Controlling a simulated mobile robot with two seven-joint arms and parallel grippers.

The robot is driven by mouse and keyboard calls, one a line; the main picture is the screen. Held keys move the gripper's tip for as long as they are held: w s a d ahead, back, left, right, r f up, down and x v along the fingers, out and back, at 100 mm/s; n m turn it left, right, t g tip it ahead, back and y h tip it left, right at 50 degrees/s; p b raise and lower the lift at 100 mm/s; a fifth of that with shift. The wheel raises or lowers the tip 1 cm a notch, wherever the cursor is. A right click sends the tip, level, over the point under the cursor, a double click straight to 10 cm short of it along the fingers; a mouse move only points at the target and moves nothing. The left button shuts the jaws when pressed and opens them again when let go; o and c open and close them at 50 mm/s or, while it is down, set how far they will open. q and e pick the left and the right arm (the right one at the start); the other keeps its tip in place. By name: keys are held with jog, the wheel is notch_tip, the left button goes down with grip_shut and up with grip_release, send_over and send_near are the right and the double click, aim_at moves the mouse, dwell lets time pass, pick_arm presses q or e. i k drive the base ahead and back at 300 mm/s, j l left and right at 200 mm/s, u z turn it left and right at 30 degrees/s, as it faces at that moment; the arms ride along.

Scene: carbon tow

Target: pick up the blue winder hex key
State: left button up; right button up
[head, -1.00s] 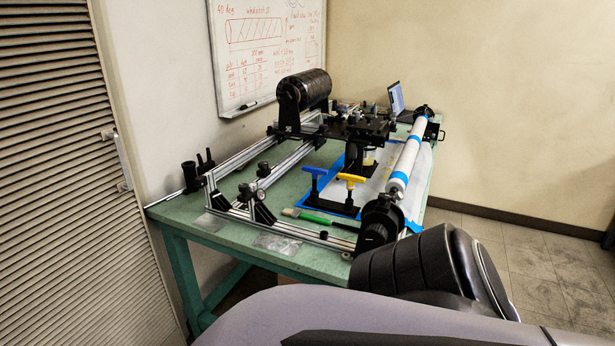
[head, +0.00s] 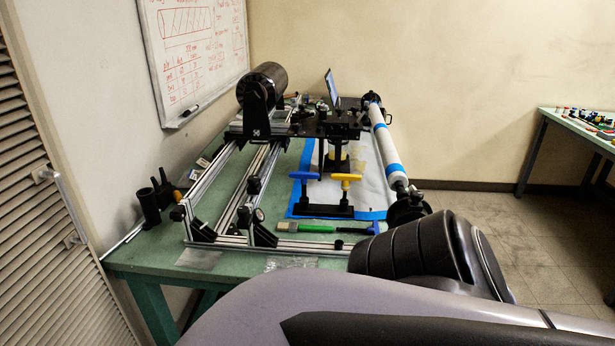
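The blue winder hex key (head: 304,176) shows its blue T-handle in the head view. It stands upright at the left end of a small black holder (head: 317,211) on the green table. A yellow T-handled key (head: 346,178) stands beside it at the right end of the same holder. Neither of my grippers is in view. A part of my own arm fills the bottom right of the picture and lies between the camera and the table's front right corner.
The green table (head: 150,257) carries a winder with aluminium rails, a black spool (head: 262,84) and a long white roller (head: 387,146). A green-handled brush (head: 310,228) lies in front of the holder. Louvred doors (head: 40,190) stand left. A second table (head: 562,126) is at right.

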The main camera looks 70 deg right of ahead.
aim_at(304, 177)
jog(key=i+z, duration=0.15)
jog(key=z, duration=0.2)
jog(key=i+z, duration=0.15)
jog(key=z, duration=0.2)
jog(key=i+j+z, duration=0.15)
jog(key=z, duration=0.2)
